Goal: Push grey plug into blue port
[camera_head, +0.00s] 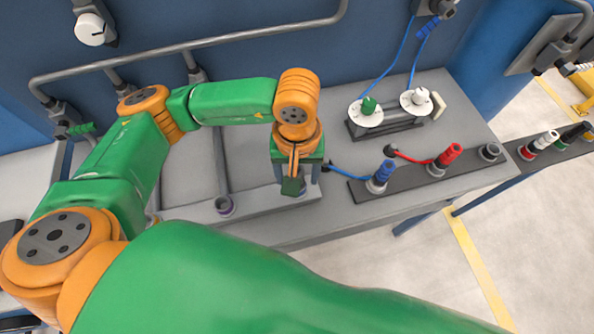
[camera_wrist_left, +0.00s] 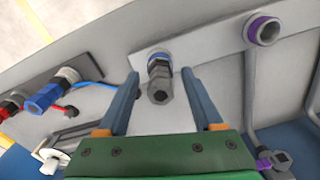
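The grey plug (camera_wrist_left: 160,84) stands at the blue port (camera_wrist_left: 157,54) in the left wrist view, with the port's blue ring showing around its base. I cannot tell how deep it sits. My left gripper (camera_wrist_left: 159,74) is open, with one finger on each side of the plug and visible gaps between. In the head view my left gripper (camera_head: 293,178) points down over the grey rail (camera_head: 258,201), hiding most of the blue port and grey plug. My right gripper is not in view.
A purple port (camera_head: 224,206) is on the same rail, left of the gripper. To the right, a dark strip (camera_head: 412,181) holds a blue plug (camera_head: 385,172) and a red plug (camera_head: 449,155) with cables. White dials (camera_head: 365,113) stand behind. Pipes run along the wall.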

